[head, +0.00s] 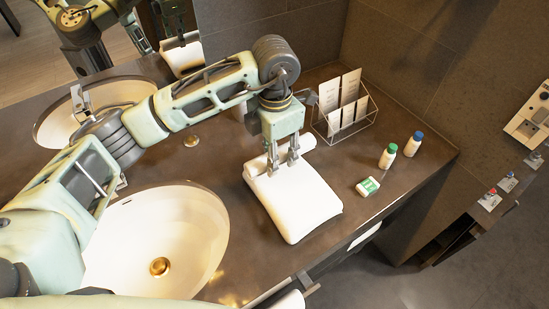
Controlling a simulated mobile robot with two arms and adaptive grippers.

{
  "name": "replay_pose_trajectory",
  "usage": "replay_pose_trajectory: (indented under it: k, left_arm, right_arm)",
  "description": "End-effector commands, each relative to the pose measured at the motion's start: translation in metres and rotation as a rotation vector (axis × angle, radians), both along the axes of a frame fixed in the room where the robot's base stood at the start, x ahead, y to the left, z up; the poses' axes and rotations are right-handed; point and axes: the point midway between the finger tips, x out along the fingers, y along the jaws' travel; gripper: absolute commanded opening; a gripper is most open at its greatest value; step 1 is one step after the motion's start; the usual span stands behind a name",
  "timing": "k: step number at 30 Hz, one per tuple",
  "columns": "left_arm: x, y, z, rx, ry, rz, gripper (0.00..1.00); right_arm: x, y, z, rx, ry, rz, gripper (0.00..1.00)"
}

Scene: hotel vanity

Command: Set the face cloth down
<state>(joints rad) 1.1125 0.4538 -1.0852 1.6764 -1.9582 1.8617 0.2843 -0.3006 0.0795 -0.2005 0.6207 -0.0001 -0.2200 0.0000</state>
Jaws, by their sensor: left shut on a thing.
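My left gripper (283,164) reaches down from above and is shut on a rolled white face cloth (304,143). The roll lies across the back end of a folded white towel (300,203) on the dark counter. The roll looks in contact with the towel or just above it; I cannot tell which. The fingers hide the middle of the roll. My right gripper is not in view.
A wire rack with cards (345,110) stands behind on the right. A green-capped bottle (387,157), a blue-capped bottle (412,145) and a small green-and-white box (367,187) stand right of the towel. A basin (205,235) lies left. Counter (335,165) shows clear patches.

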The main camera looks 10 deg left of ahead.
Motion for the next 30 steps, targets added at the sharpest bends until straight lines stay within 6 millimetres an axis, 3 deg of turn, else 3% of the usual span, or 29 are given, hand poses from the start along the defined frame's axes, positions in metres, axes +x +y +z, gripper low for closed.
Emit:
replay_pose_trajectory:
  k: [5, 12, 23, 24, 30]
  left_arm:
    - [0.002, 0.004, -0.009, 0.001, 0.002, -0.001, 0.14]
    - [0.002, 0.003, -0.04, -0.001, 0.002, -0.001, 0.14]
    - [0.002, 0.003, -0.047, -0.001, -0.002, -0.002, 0.14]
    - [0.002, 0.003, -0.046, -0.001, -0.002, -0.002, 0.38]
    - [0.002, 0.003, -0.046, 0.0, -0.001, -0.001, 0.55]
  right_arm:
    - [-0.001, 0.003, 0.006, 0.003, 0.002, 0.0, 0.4]
    - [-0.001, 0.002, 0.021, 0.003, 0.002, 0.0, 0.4]
    - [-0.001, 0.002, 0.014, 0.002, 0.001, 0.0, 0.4]
    - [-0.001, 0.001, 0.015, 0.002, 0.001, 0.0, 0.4]
    - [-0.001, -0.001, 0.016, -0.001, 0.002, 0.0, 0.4]
